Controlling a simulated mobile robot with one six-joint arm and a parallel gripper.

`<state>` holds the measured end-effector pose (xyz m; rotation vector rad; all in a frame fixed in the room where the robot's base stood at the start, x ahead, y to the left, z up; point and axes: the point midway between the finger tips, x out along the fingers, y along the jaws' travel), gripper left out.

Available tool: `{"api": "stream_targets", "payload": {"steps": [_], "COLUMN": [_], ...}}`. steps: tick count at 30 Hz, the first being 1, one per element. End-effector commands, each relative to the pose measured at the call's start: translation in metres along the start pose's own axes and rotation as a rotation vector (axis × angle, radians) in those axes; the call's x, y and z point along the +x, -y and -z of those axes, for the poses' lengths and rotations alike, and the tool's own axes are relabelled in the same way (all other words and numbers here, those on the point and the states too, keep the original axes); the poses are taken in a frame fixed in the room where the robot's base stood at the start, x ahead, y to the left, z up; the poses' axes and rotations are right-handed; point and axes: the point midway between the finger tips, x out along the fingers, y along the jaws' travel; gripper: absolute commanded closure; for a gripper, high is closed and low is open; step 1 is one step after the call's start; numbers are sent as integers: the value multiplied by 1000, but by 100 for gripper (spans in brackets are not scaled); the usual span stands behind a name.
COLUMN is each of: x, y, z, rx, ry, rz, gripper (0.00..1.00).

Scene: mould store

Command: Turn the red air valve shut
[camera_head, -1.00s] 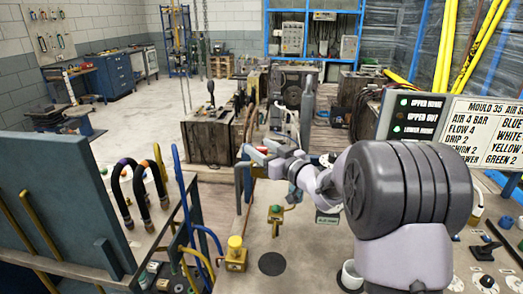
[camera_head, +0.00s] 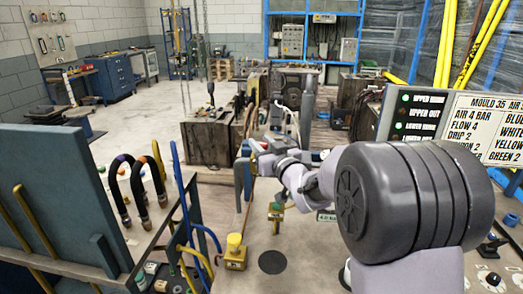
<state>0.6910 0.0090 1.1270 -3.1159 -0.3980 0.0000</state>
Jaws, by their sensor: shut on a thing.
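My gripper (camera_head: 256,151) reaches away from me over the bench, at the top of an upright grey pipe (camera_head: 241,178). Its jaws are shut on a small part there, which I take to be the handle of the red air valve. The jaws and wrist cover nearly all of it, so its angle cannot be told. A small display (camera_head: 326,217) showing about 4.0 bar stands on the bench right of the pipe, partly behind my arm.
A yellow button post (camera_head: 235,252) and a smaller yellow fitting (camera_head: 276,213) stand near the pipe. Black hoses (camera_head: 137,195) and blue hoses (camera_head: 183,195) rise at left beside a blue-grey plate (camera_head: 55,200). A sign (camera_head: 480,130) and indicator panel (camera_head: 415,117) stand right.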

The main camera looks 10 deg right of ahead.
Motion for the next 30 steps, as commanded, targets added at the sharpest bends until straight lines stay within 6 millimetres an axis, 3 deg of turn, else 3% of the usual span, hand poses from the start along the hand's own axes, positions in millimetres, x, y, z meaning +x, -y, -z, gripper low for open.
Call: {"api": "stream_targets", "payload": {"steps": [30], "x": [2], "y": [2], "z": [4], "rx": [-4], "ry": [3], "rz": [-953], "gripper": [100]}}
